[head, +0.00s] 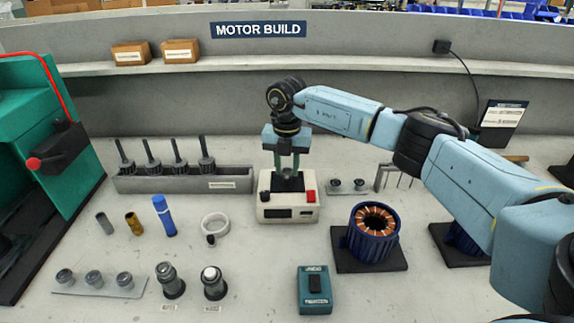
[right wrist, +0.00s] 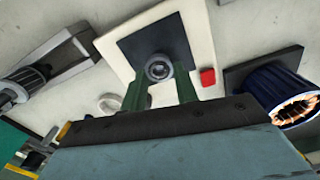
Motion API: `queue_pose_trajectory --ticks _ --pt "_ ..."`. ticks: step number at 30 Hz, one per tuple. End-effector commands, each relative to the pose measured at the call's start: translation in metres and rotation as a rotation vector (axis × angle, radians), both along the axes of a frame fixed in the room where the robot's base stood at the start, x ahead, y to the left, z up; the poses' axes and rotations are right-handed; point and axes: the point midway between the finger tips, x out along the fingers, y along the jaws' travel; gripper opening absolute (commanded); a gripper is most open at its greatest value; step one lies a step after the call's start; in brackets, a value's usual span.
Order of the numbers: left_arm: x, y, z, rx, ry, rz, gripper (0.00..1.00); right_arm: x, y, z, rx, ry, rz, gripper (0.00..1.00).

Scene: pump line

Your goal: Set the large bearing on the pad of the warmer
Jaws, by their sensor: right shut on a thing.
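The warmer (head: 288,208) is a cream box with a red button and a dark pad (head: 290,184) on top. It also shows in the right wrist view (right wrist: 203,45), with its dark square pad (right wrist: 178,38). My right gripper (head: 287,168) points down over the pad. In the right wrist view its green fingers (right wrist: 162,88) are shut on a grey ring, the large bearing (right wrist: 159,67), which lies over the pad's area. I cannot tell whether the bearing touches the pad. In the head view the bearing is hardly distinguishable. My left gripper is not in view.
A grey rack (head: 185,182) with several dark tools stands left of the warmer. A plate with two small bearings (head: 346,186) and a blue stator (head: 373,232) are to the right. A white ring (head: 215,224) and a teal device (head: 314,290) lie in front.

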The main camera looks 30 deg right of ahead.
Motion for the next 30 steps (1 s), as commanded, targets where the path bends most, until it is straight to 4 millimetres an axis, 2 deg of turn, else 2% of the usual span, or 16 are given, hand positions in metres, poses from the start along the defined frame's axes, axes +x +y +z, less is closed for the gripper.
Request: queue_pose_trajectory --ticks 8,9,15,20,23,30 --pt "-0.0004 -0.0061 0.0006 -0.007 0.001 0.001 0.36 0.0000 0.0000 -0.0041 0.000 0.000 0.000 0.17" --pt "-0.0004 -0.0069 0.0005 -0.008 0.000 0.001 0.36 0.0000 0.0000 -0.0041 0.000 0.000 0.000 0.32" --pt "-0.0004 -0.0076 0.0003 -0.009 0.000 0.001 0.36 0.0000 0.0000 -0.0039 0.000 0.000 0.000 0.55" --pt "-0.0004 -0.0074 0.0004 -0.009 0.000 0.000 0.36 0.0000 0.0000 -0.0038 0.000 0.000 0.000 0.55" --pt "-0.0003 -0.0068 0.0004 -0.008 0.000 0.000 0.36 0.0000 0.0000 -0.0039 0.000 0.000 0.000 0.66" --pt "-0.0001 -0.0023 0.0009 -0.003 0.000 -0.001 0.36 -0.0001 -0.0001 -0.0038 0.000 0.000 0.000 0.66"
